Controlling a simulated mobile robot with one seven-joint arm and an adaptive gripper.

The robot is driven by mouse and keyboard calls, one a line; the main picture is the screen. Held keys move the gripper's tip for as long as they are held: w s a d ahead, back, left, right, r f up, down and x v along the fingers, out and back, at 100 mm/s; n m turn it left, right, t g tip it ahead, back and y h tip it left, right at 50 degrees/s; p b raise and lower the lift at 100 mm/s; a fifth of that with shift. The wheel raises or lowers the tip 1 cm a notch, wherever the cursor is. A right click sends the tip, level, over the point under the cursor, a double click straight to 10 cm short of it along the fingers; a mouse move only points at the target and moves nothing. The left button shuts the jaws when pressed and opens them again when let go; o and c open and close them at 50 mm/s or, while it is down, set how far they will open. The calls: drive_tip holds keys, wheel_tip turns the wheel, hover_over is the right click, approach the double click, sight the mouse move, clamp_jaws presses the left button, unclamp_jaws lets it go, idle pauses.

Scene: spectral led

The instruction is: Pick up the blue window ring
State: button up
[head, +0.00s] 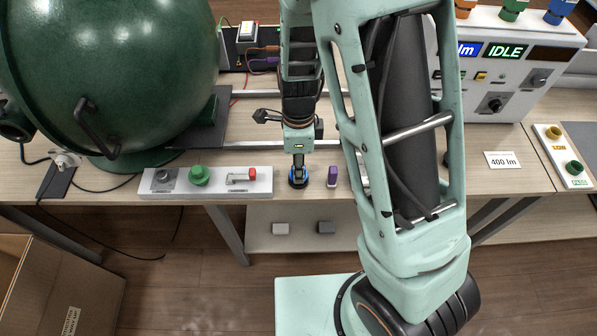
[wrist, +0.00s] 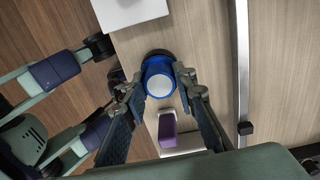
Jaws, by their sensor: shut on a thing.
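The blue window ring (wrist: 159,76) is a round blue piece with a pale face, seen in the wrist view between my fingertips. A dark round base shows at its far side. In the head view the blue ring (head: 298,180) is a small blue and black piece under my gripper (head: 298,171), near the table's front edge. My gripper also shows in the wrist view (wrist: 157,84), with its fingers shut on the ring from both sides. I cannot tell whether the ring is lifted off the table.
A purple block (head: 332,176) stands just right of the ring. A white control strip (head: 215,188) with a green knob (head: 199,175) and a red-tipped lever lies to the left. A large green sphere (head: 120,70) fills the back left. A metal rail (wrist: 242,60) runs alongside.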

wheel_tip(320, 180, up, 10)
drive_tip(key=shift+p, duration=0.8)
idle(0.6)
drive_tip(key=o, duration=0.6)
clamp_jaws()
